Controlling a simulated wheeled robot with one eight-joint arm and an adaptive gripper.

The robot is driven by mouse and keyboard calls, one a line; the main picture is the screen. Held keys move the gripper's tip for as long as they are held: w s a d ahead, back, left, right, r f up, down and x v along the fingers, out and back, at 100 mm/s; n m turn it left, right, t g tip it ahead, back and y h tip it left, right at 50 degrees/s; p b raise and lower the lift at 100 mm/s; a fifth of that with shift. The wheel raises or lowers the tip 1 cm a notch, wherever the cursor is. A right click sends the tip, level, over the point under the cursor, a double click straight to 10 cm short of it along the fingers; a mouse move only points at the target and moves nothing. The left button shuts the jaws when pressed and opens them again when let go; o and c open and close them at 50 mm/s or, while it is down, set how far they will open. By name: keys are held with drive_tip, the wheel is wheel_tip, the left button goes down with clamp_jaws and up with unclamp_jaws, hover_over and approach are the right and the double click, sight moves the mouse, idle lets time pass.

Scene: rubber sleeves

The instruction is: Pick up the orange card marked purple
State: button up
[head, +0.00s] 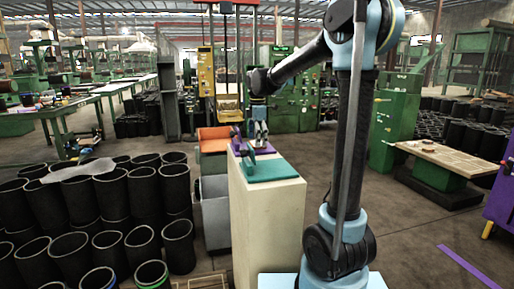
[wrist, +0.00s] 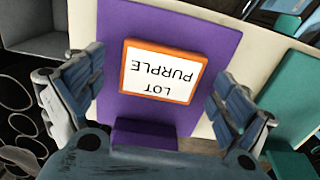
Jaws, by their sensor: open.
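The orange card (wrist: 160,70) lies face up on a purple mat (wrist: 198,38) in the wrist view. Its white label reads "LOT PURPLE", upside down in this view. My gripper (wrist: 156,88) is open, with one finger left of the card and the other to its right, both apart from it. Nothing is between the fingers' pads in contact. In the head view my gripper (head: 250,140) is low over the purple mat at the far end of the cream stand (head: 262,222); the card cannot be made out there.
A teal mat (head: 271,171) covers the near part of the stand's top, beside the purple mat. A purple block (wrist: 145,133) stands at the purple mat's edge. Black rubber sleeves (head: 110,195) crowd the floor at left. A grey bin (head: 215,205) stands beside the stand.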

drive_tip(key=c, duration=1.1)
drive_tip(key=shift+r, duration=0.1)
drive_tip(key=shift+c, duration=0.2)
